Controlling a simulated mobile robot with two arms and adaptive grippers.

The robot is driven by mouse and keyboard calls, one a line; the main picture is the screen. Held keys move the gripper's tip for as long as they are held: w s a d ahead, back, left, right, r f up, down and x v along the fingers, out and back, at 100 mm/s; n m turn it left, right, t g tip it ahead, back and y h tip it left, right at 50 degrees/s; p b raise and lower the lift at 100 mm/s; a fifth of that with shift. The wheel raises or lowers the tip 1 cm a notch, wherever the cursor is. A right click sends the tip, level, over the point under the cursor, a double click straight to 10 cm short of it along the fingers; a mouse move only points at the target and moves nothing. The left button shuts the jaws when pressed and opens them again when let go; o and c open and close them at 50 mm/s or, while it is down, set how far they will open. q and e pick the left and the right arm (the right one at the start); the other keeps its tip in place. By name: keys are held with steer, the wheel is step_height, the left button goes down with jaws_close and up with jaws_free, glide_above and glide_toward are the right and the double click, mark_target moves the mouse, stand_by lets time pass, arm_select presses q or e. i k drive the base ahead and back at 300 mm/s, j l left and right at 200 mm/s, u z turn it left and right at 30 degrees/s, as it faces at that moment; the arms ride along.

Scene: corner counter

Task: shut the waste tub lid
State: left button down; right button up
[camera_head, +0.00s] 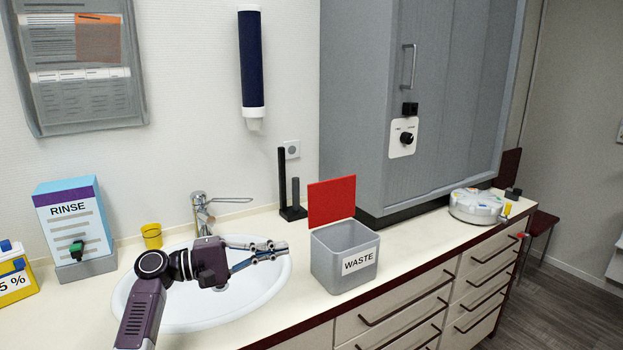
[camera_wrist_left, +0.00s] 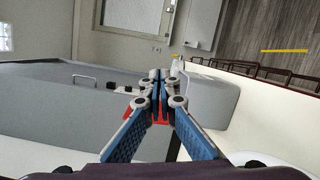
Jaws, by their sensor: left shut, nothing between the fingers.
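The grey waste tub (camera_head: 345,262) with a white WASTE label stands on the counter, right of the sink. Its red lid (camera_head: 332,202) is open, standing upright along the tub's back edge. My left gripper (camera_head: 284,247) is over the sink, left of the tub, with its fingers pointing right toward it. The gripper is shut and empty, and it appears apart from the tub and lid. In the left wrist view the closed blue fingers (camera_wrist_left: 160,82) fill the middle, with a little red showing behind them. My right gripper is not in view.
The white sink (camera_head: 250,295) with its tap (camera_head: 202,212) lies under my left arm. A black stand (camera_head: 290,200) is behind the tub, left of the grey cabinet (camera_head: 420,130). A round white organizer (camera_head: 476,208) sits at the right. The counter between is clear.

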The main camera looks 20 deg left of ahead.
mark_target(329, 201)
steer(key=i+j, duration=0.35)
steer(key=i, duration=0.15)
steer(key=i+j, duration=0.35)
steer(key=i, duration=0.15)
